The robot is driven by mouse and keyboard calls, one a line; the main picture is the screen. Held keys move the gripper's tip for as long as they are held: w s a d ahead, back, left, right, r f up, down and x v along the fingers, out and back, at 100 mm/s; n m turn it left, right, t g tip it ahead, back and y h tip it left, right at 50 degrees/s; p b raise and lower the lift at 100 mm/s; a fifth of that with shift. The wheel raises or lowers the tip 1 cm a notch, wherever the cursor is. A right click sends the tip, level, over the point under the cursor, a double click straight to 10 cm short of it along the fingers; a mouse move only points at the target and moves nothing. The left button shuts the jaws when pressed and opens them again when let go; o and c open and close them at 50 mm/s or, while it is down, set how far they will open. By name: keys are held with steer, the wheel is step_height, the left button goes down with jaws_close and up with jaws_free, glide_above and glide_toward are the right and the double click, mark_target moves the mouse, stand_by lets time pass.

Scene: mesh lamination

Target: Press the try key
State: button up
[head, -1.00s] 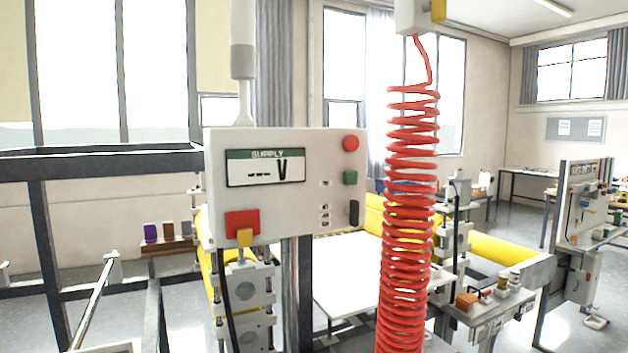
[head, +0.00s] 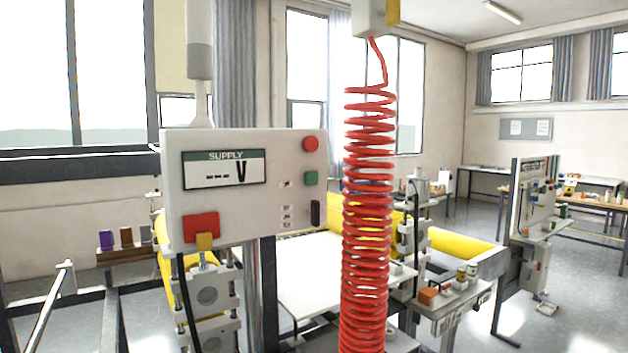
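A light grey control box (head: 250,190) stands on a post at left of centre in the head view. Its display (head: 224,170) reads "SUPPLY" with dashes and "V". Small marks sit beside the keys, too small to read. I cannot tell which one is the try key. My gripper is not in view.
A red coiled hose (head: 368,220) hangs right of the box, in front of a white table (head: 305,270) and yellow rollers (head: 450,243). A bench with an orange block (head: 428,296) stands right. A panel stand (head: 530,215) is farther right. Grey floor (head: 590,290) shows open at far right.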

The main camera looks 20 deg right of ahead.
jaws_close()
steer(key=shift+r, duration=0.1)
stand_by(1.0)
